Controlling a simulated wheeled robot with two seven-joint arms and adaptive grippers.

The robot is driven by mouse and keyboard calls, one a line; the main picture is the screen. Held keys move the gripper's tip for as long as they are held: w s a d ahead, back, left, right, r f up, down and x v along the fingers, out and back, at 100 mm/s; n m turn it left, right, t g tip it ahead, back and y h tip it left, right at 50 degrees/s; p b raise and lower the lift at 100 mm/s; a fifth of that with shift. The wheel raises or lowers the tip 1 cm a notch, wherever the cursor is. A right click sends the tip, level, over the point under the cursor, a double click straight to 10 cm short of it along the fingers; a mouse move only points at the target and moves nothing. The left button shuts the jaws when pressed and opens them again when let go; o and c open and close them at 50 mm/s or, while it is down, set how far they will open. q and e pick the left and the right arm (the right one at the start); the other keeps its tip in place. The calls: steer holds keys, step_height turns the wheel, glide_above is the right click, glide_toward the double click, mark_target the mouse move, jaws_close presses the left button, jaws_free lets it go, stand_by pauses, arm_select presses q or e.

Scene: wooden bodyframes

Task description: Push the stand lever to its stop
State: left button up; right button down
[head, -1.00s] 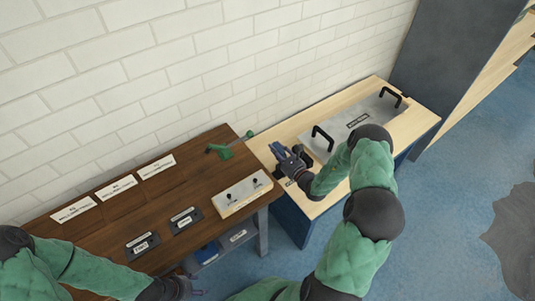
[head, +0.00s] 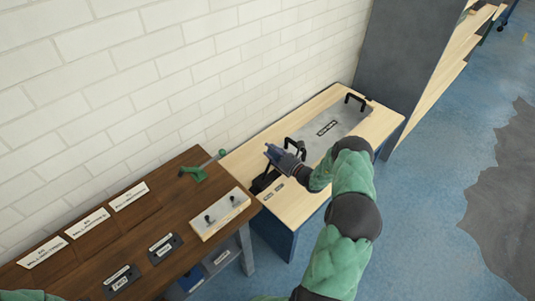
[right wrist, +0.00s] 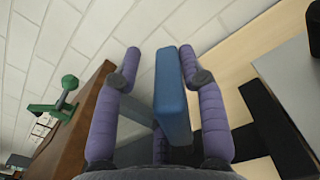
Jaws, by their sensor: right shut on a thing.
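The green lever (head: 193,174) sits on the dark wooden table near the wall, its arm slanting toward the right to a round green knob (head: 222,152) at the table's edge. It also shows at the left of the right wrist view (right wrist: 52,108), apart from the gripper. My right gripper (head: 275,152) is over the left end of the pale table. In the right wrist view its purple fingers (right wrist: 160,62) are shut on a blue block (right wrist: 172,95). A gap shows between the left finger and the block. My left gripper is out of view.
The pale table (head: 292,207) holds a grey panel (head: 345,124) with black handles and a black part (head: 262,181) beside my gripper. A white switch box (head: 220,213) and several labelled plates lie on the dark table. A white brick wall (head: 130,90) stands behind.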

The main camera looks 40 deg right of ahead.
steer(key=shift+s+d+f, duration=0.1)
steer(key=shift+d+f, duration=0.3)
steer(key=shift+d, duration=0.3)
steer(key=c, duration=0.9)
jaws_free()
steer(key=shift+c, duration=0.2)
steer(key=shift+s+f, duration=0.25)
steer(key=shift+s, duration=0.35)
steer(key=s, duration=1)
steer(key=shift+s+d+r, duration=0.2)
steer(key=shift+s+r, duration=0.1)
steer(key=shift+r, duration=0.15)
steer(key=shift+a, duration=0.1)
